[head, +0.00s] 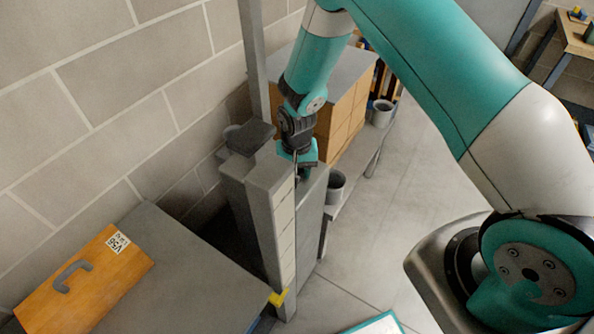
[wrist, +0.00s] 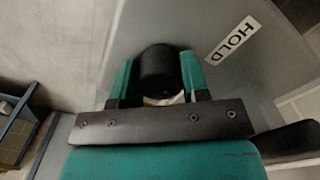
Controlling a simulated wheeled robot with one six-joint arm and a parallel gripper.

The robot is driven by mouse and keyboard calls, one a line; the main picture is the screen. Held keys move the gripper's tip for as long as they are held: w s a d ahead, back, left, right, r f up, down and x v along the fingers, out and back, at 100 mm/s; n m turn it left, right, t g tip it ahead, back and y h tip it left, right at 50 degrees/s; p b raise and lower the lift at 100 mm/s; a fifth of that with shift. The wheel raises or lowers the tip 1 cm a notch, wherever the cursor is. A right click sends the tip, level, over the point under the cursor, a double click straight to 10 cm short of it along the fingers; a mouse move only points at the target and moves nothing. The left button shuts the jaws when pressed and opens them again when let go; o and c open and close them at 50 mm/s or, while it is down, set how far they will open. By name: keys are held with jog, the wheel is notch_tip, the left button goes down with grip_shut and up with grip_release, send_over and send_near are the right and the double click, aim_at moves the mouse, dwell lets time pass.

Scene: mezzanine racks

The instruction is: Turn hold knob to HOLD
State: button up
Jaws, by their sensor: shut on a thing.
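The hold knob (wrist: 160,72) is a dark round knob on a grey panel (wrist: 215,25) in the wrist view. My gripper (wrist: 160,80) has its two teal fingers on either side of the knob and is shut on it. A white label reading HOLD (wrist: 232,40) lies on the panel to the upper right of the knob. No pointer mark on the knob can be made out. In the head view my gripper (head: 304,172) reaches down at the top of a grey post-like cabinet (head: 270,200); the knob is hidden there.
An orange-brown case (head: 85,280) with a grey handle lies on a grey surface (head: 165,265) at lower left. Cardboard boxes (head: 345,120) and grey cups (head: 335,187) stand behind the cabinet. A block wall runs along the left. Open floor (head: 410,170) lies to the right.

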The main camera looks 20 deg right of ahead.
jog(key=n, duration=0.5)
jog(key=shift+n, duration=2.5)
jog(key=shift+w, duration=0.1)
jog(key=o, duration=0.9)
jog(key=shift+b, duration=0.3)
jog(key=shift+r, duration=0.1)
notch_tip(320, 180, up, 17)
jog(key=shift+r, duration=0.15)
